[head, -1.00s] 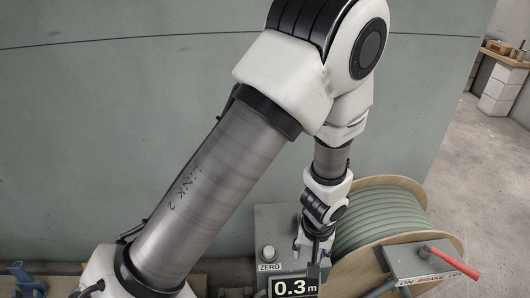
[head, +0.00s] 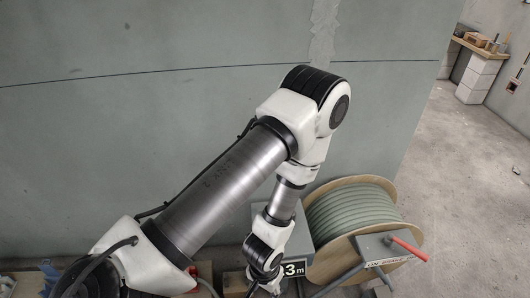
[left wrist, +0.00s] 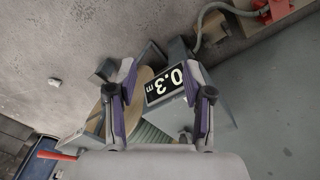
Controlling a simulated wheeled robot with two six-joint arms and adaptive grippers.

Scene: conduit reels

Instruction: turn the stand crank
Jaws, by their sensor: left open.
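I cannot make out a crank on the stand in either view. The reel (head: 350,214) of green conduit with wooden flanges stands at the lower right in the head view. Its stand carries a grey brake box (head: 376,247) with a red lever (head: 408,248). My left arm reaches down beside the reel, and its gripper is mostly cut off at the bottom edge. In the left wrist view my left gripper (left wrist: 160,72) is open and empty. Between and beyond its fingers are the meter display (left wrist: 172,84) reading 0.3 m and a wooden flange (left wrist: 142,80).
A grey-green wall (head: 120,130) stands close behind my arm. Concrete floor (head: 465,200) is open to the right of the reel. A workbench on white blocks (head: 476,83) stands at the far right.

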